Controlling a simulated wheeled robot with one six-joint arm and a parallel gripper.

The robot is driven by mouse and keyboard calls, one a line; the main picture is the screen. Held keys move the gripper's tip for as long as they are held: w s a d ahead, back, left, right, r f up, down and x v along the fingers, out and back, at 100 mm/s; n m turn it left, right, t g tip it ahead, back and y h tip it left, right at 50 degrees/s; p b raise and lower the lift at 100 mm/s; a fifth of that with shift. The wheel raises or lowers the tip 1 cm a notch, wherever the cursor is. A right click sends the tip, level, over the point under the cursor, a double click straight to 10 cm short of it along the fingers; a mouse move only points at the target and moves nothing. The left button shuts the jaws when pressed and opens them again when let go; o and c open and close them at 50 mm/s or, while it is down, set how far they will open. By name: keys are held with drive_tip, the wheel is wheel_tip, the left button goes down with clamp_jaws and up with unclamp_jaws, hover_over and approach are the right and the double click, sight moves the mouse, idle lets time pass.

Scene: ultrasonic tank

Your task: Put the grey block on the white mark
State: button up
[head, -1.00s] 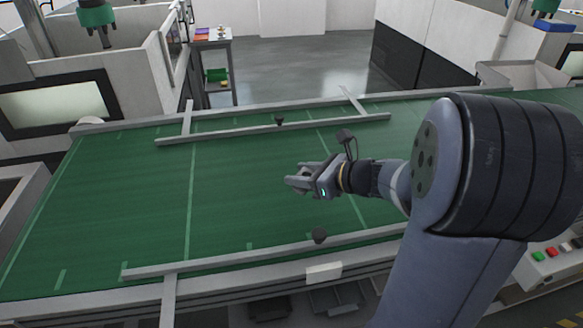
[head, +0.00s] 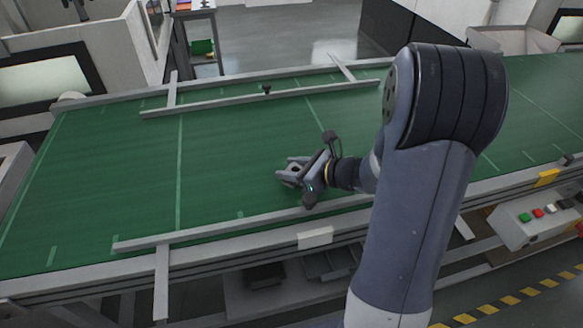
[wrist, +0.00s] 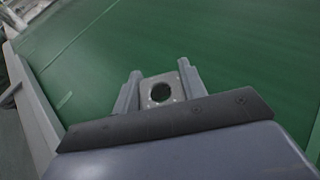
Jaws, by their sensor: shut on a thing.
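My gripper (head: 290,172) is over the green belt, close to its near guide rail. In the wrist view its two fingers (wrist: 159,74) are shut on a grey block (wrist: 151,81) with a dark round hole in it. In the head view the block is hard to tell from the grey fingers. Whether it touches the belt is unclear. I cannot make out a white mark on the belt; only pale green lines show there.
The green conveyor belt (head: 120,170) is wide and mostly bare. A near rail (head: 190,235) and a far rail (head: 225,102) run along it. A small dark knob (head: 266,90) is at the far rail. A pale plate (head: 315,237) is on the near side frame.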

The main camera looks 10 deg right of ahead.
drive_tip(key=shift+f, duration=0.2)
drive_tip(key=o, duration=1.1)
drive_tip(key=shift+c, duration=0.2)
drive_tip(key=shift+r, duration=0.2)
drive_tip(key=shift+s+d+r, duration=0.1)
drive_tip(key=shift+d+r, duration=0.05)
drive_tip(key=v, duration=1.1)
drive_tip(key=shift+s+d+r, duration=0.15)
drive_tip(key=shift+s, duration=0.1)
